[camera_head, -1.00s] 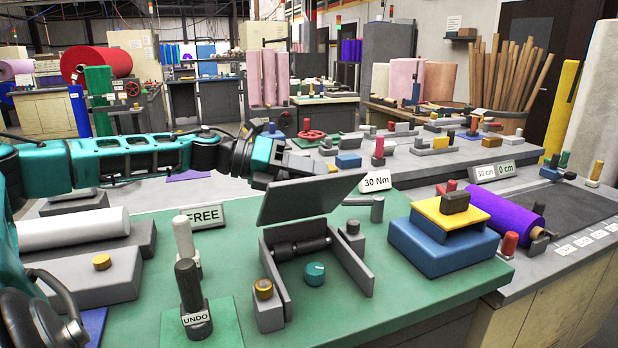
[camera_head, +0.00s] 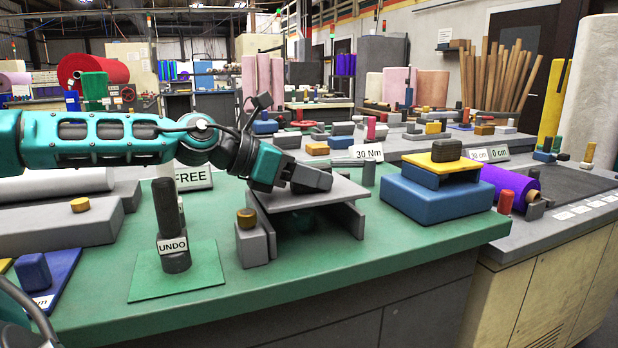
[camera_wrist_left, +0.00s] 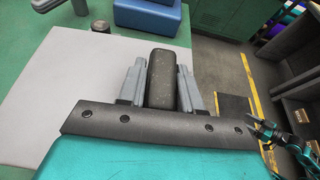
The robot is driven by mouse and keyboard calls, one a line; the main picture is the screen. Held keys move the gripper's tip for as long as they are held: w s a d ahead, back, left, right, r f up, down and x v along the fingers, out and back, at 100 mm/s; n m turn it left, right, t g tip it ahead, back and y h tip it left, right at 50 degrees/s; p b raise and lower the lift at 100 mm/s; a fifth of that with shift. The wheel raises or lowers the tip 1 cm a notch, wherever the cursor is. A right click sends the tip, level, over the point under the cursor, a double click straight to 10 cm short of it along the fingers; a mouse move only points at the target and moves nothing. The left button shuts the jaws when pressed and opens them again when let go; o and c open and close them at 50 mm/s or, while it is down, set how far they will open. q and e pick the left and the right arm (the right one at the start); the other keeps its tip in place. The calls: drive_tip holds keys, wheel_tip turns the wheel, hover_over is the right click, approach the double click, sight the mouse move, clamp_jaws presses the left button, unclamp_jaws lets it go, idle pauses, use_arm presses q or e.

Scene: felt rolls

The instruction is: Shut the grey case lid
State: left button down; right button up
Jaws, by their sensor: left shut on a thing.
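The grey case (camera_head: 352,222) stands on the green bench top, its side walls and dark inside showing under the lid. Its flat grey lid (camera_head: 335,196) lies nearly level over the walls; I cannot tell whether it touches them. My left gripper (camera_head: 318,181) is on top of the lid. In the left wrist view its two fingers (camera_wrist_left: 160,85) are shut on a dark rounded bar (camera_wrist_left: 162,78) standing over the pale lid (camera_wrist_left: 70,85). A teal and black arm part, seemingly my right gripper (camera_wrist_left: 268,133), shows at the right edge there; its jaws are unclear.
A grey block with a brown knob (camera_head: 247,218) stands by the case's left wall. A dark UNDO post (camera_head: 172,225) stands farther left. A blue box with a yellow top (camera_head: 435,195) is to the right. Green bench lies clear in front.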

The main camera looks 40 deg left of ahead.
use_arm(q)
drive_tip(key=shift+f, duration=0.35)
drive_tip(key=c, duration=0.8)
unclamp_jaws()
drive_tip(key=shift+c, duration=0.2)
drive_tip(key=shift+r, duration=0.1)
drive_tip(key=shift+s, duration=0.1)
